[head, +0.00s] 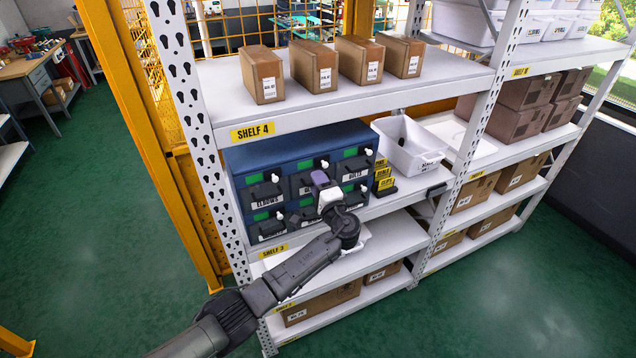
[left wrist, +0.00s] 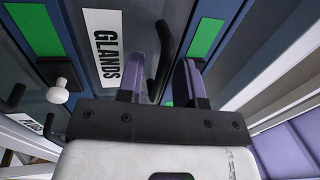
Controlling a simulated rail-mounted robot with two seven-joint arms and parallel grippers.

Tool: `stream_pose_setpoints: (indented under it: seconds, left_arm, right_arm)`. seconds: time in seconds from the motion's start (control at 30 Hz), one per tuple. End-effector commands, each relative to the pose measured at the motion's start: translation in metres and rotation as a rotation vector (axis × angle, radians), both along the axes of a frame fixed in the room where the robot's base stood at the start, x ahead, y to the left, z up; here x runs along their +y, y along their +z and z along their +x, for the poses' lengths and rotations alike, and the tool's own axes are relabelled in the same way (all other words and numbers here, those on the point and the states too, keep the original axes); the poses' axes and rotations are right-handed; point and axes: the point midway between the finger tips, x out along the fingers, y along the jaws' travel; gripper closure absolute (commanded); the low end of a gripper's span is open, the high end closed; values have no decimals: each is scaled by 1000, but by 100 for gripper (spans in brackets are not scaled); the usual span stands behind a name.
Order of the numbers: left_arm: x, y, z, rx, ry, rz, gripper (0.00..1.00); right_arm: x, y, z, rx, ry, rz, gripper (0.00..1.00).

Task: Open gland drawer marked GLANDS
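The drawer marked GLANDS (left wrist: 105,42) shows close up in the left wrist view, with a white label, a green patch and a black bar handle (left wrist: 163,58). The drawer looks shut. My left gripper (left wrist: 165,85) is open, with one purple finger on each side of the handle and gaps visible between. There my gripper and wrist cover part of the drawers, and I cannot read the GLANDS label. My right gripper is not in view.
A white knob (left wrist: 60,92) and a neighbouring drawer label (left wrist: 45,128) are beside the GLANDS drawer. Cartons (head: 262,75) stand on the shelf above.

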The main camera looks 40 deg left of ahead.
Motion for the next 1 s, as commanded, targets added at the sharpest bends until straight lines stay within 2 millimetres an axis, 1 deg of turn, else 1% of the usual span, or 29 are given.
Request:
stream_pose_setpoints:
  seconds: [0.17, 0.5, 0.9, 1.0]
  left_arm:
    - [0, 0, 0, 0, 0, 0, 68]
    - [0, 0, 0, 0, 0, 0, 100]
    - [-1, 0, 0, 0, 0, 0, 100]
    - [-4, 0, -2, 1, 0, 0, 100]
  right_arm:
    - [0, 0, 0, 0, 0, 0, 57]
    - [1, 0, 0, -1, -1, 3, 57]
    - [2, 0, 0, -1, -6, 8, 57]
    - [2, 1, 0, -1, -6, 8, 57]
